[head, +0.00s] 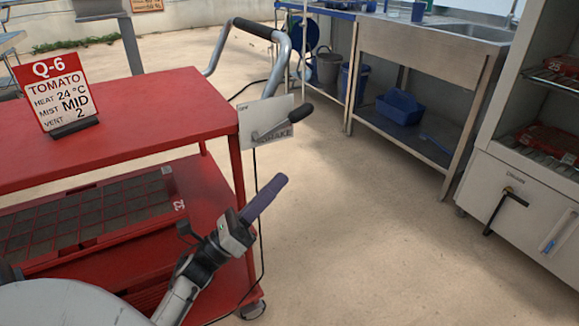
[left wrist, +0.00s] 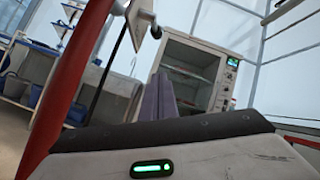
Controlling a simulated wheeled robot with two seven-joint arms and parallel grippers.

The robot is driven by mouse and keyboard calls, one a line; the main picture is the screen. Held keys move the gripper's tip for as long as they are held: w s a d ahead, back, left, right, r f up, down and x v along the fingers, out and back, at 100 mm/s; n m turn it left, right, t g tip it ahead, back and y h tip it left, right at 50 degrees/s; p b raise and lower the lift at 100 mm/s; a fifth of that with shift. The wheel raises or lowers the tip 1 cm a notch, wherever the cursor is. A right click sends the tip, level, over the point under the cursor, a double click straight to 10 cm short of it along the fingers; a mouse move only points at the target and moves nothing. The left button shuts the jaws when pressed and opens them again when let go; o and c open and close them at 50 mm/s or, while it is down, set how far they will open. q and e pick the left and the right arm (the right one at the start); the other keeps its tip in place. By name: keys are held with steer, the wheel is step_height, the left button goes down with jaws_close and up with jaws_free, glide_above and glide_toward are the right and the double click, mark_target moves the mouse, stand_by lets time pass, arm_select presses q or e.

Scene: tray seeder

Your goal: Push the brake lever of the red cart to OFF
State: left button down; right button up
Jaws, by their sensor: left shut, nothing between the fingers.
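The red cart (head: 110,110) stands at the left in the head view; its red post also shows in the left wrist view (left wrist: 65,90). A brake plate (head: 255,126) is fixed near its right corner. The brake lever (head: 299,113) has a black grip that points right and up from the plate. The lever's end also shows in the left wrist view (left wrist: 155,32). My left gripper (head: 279,183) is shut and empty, below the lever and apart from it in the head view. Its fingers also show in the left wrist view (left wrist: 157,90). My right gripper is not in view.
A sign (head: 57,95) stands on the cart top, and a seed tray (head: 178,205) lies on its lower shelf. The cart's push handle (head: 285,60) rises behind the plate. A steel sink bench (head: 420,45) and a white cabinet (head: 520,195) stand at the right. The floor between is clear.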

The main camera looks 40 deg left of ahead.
mark_target(285, 123)
arm_select(q)
steer(key=w+r, duration=0.7)
steer(key=r, duration=0.1)
steer(key=shift+w+r, duration=0.2)
steer(key=shift+r, duration=0.2)
